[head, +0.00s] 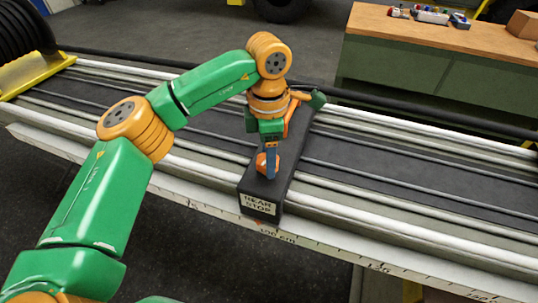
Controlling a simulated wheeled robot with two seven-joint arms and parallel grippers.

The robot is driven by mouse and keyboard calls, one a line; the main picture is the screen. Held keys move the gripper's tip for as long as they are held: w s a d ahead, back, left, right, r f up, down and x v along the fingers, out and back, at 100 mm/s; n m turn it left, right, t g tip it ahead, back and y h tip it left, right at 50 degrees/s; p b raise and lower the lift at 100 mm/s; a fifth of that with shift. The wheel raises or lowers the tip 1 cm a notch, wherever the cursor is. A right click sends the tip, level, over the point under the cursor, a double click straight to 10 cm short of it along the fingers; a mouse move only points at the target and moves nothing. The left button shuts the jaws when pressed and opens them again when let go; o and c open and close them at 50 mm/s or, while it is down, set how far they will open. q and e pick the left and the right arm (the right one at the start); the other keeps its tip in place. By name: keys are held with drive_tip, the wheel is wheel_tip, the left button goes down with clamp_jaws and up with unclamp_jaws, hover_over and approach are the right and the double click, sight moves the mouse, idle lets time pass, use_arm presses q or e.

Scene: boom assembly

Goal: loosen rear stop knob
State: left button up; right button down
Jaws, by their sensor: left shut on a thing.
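The rear stop (285,190) is a long dark block lying across the rails, with a "REAR STOP" label on its near end face. Its orange knob (261,163) sits on the top of the block, towards the near end. My left gripper (269,175) points down from above and is shut on the knob. My right gripper is not in view.
The rails (420,195) run from upper left to lower right, with a marked scale strip (330,253) along the near edge. A black spool on a yellow stand (35,77) is at the upper left. A green workbench with a wooden top (430,40) stands behind.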

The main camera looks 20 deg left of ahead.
use_arm(q)
drive_tip(key=shift+n, duration=0.8)
drive_tip(key=o, duration=1.4)
wheel_tip(320, 180, up, 7)
drive_tip(key=shift+s+r, duration=0.1)
drive_tip(key=shift+a, duration=0.1)
